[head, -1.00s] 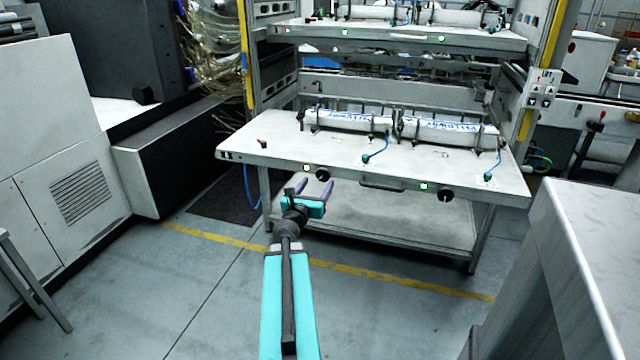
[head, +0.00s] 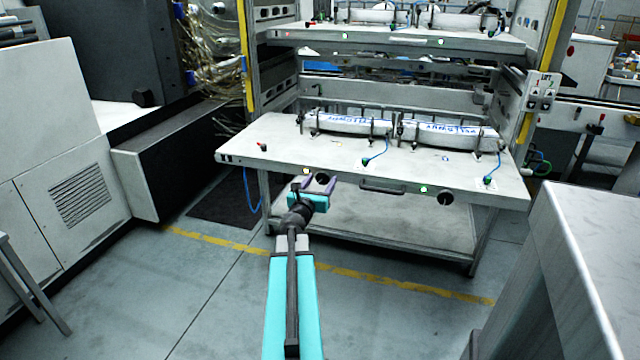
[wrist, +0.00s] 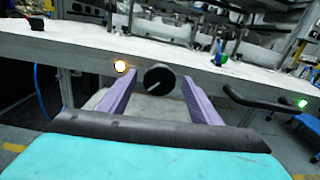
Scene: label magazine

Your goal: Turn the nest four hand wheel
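Two black round hand wheels sit on the front edge of the lower table: a left one (head: 322,178) and a right one (head: 446,198). No number is readable on either. The left wheel (wrist: 158,78) shows in the wrist view with a short slanted white mark on its face. My gripper (head: 313,185) is open and empty in front of it. In the wrist view its two purple fingers (wrist: 160,76) frame the wheel, one on each side. I cannot tell whether the fingertips reach past the wheel's face; no contact shows.
An amber-white lamp (head: 306,171) is left of the left wheel, and a green lamp (head: 424,188) is beside the right one. A dark bar handle (head: 382,188) juts from the edge between them. White rolls (head: 350,123) lie on the table (head: 270,150). The floor in front is clear.

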